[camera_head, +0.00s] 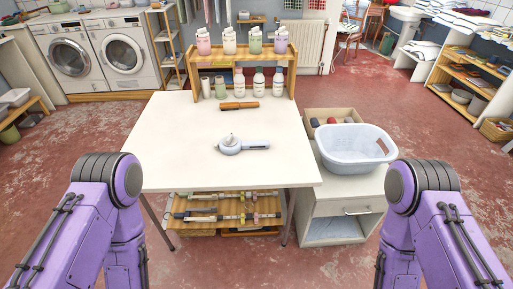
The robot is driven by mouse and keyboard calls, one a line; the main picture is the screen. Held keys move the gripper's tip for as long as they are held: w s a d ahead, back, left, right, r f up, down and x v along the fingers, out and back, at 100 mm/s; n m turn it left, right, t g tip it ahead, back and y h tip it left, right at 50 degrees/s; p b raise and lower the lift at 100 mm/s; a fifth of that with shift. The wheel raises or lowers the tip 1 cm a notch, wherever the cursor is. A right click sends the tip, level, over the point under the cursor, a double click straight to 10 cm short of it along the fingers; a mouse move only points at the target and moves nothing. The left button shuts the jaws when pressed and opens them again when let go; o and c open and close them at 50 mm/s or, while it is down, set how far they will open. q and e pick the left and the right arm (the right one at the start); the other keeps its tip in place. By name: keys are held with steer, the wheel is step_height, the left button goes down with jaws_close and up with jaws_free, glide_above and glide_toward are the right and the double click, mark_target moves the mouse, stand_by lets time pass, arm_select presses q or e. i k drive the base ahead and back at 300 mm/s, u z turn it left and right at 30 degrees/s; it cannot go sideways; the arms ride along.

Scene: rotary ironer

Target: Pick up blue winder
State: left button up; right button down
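A pale blue-grey tool with a round body and a short handle pointing right, which looks like the blue winder (232,148), lies on the white table (180,160) near its middle. A small lever or knob stands up from its round body. Nothing is touching it. My two purple arms show at the lower left and lower right, but neither gripper is in view.
An orange-brown tool (239,106) lies behind the winder. A wooden rack (291,75) with several bottles stands at the table's back edge. A pale laundry basket (352,150) sits on a cabinet (345,190) at right. The table's front and left are clear.

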mark_target(235, 150)
steer(key=z, duration=1.3)
steer(key=i, duration=1)
steer(key=u, duration=2.05)
steer(key=i, duration=0.5)
